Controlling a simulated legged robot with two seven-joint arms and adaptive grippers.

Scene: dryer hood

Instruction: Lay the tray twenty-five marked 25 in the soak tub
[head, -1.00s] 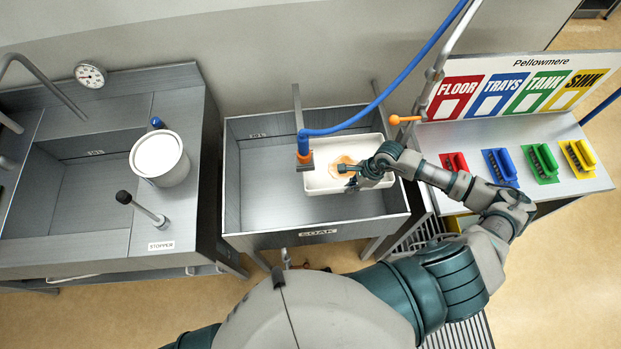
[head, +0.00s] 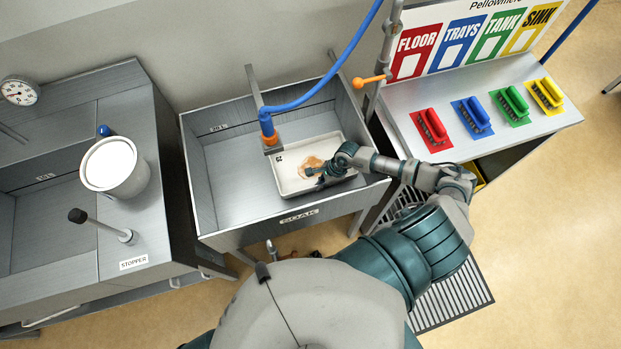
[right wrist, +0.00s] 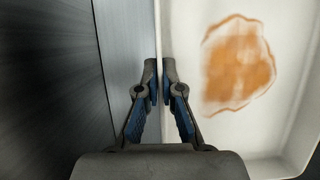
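The tray (head: 262,178) is white and shallow, with an orange-brown stain inside. It lies within the walls of the soak tub (head: 215,180), toward the tub's right side. I cannot tell whether its whole underside rests on the tub floor. A small dark mark shows on its left rim, too small to read. My right gripper (head: 314,176) is at the tray's near side in the head view. In the right wrist view its fingertips (right wrist: 160,80) are close together on both sides of the tray's rim, shut on it. My left gripper is out of view.
A blue hose with an orange nozzle (head: 268,138) hangs over the tub by the tray's back left corner. A white bucket (head: 115,168) and a stopper lever (head: 100,225) stand on the left sink unit. Coloured brushes (head: 472,116) lie on the right shelf. The tub's left half is clear.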

